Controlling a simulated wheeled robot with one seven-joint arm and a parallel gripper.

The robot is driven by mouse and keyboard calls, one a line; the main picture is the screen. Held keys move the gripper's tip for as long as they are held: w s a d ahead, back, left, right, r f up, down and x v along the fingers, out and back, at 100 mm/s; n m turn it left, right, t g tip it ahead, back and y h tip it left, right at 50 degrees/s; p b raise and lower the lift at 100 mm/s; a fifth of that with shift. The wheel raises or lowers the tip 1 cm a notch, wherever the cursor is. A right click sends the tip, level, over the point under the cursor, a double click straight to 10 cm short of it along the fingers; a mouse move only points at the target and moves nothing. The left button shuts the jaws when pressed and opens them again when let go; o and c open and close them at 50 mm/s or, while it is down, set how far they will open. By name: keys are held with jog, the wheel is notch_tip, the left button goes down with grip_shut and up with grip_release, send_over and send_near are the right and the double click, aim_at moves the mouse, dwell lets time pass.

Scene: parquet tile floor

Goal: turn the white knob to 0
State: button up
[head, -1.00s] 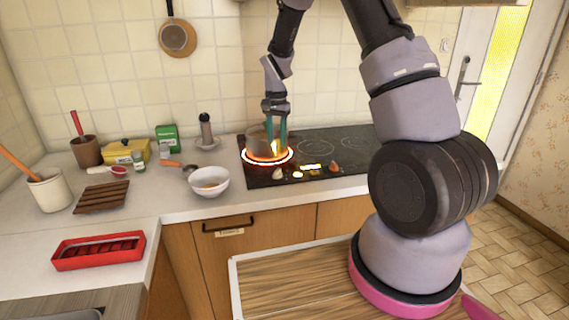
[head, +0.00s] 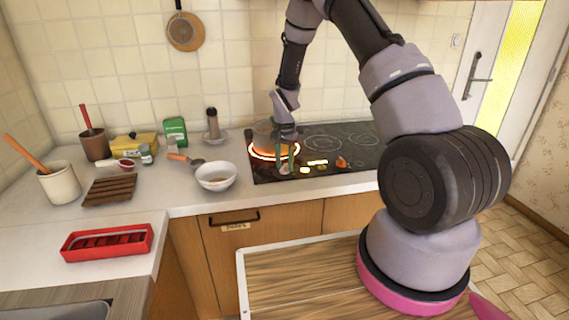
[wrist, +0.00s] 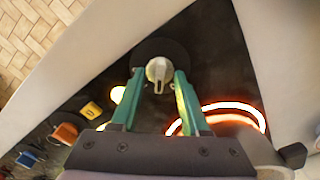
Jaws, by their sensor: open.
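The white knob (wrist: 158,71) sits on a dark round base at the front of the black hob (head: 325,143). In the wrist view its narrow grip points down the picture, towards my gripper's palm. My gripper (wrist: 158,78) is open, its two green fingers pointing at the knob with one tip on each side. I cannot tell whether they touch it. In the head view my gripper (head: 286,165) is low at the hob's front left, and its fingers mostly hide the white knob.
A burner ring (wrist: 243,106) glows orange close to the right finger, with a pot (head: 265,134) on it. A yellow knob (wrist: 92,109), an orange knob (wrist: 66,133) and a blue one (wrist: 28,159) lie along the hob front. A white bowl (head: 216,177) stands left of the hob.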

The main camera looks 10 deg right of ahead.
grip_shut()
jog(key=n, duration=0.4)
jog(key=shift+n, duration=2)
